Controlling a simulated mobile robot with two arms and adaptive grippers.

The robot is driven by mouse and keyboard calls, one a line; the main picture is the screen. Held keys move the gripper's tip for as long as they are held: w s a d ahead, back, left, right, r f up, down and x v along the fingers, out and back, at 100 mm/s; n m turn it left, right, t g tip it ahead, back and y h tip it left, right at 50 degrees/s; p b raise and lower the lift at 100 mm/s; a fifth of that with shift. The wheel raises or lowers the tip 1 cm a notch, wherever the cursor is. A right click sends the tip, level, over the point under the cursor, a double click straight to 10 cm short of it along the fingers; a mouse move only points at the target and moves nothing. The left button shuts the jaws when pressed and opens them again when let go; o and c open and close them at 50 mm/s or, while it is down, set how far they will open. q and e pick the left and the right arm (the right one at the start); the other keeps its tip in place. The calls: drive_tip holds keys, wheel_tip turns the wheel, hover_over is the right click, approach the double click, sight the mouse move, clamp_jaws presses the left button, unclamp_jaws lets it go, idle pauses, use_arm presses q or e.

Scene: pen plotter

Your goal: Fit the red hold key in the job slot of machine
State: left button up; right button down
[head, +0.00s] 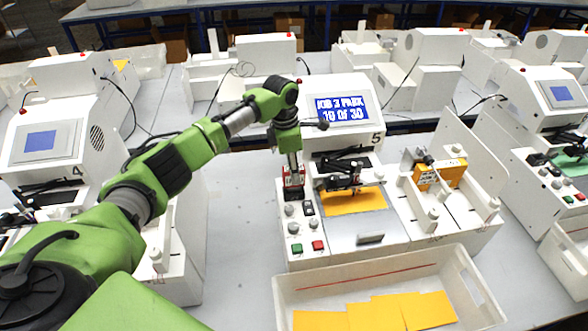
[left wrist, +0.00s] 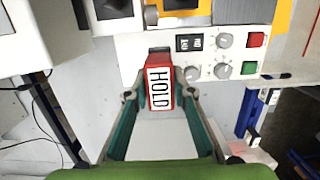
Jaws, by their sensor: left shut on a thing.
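The red hold key (left wrist: 159,83), with a white label reading HOLD, is between the fingertips of my left gripper (left wrist: 160,96) in the left wrist view. The gripper is shut on it. In the head view the left gripper (head: 293,178) points down at the left side of machine 5 (head: 318,140), above its control panel, with a bit of the red key showing. The key's far end overlaps the panel edge beside a small black switch (left wrist: 189,43). The job slot is hidden behind the key and gripper; I cannot tell whether the key is in it. My right gripper is not in view.
Machine 5's screen (head: 341,108) reads "JOB 3 PARK 10 OF 30". Its panel has grey knobs, a green button (head: 297,248) and a red button (head: 318,245). A white tray (head: 463,283) with orange cards stands in front. Machine 4 (head: 45,140) is at left.

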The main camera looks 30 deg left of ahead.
use_arm(q)
drive_tip(key=shift+f, duration=1.3)
drive_tip(key=o, duration=1.1)
drive_tip(key=r, duration=0.8)
drive_tip(key=a+r, duration=0.1)
drive_tip(key=r, duration=0.2)
drive_tip(key=shift+s+a+r, duration=0.1)
drive_tip(key=shift+s+r, duration=0.3)
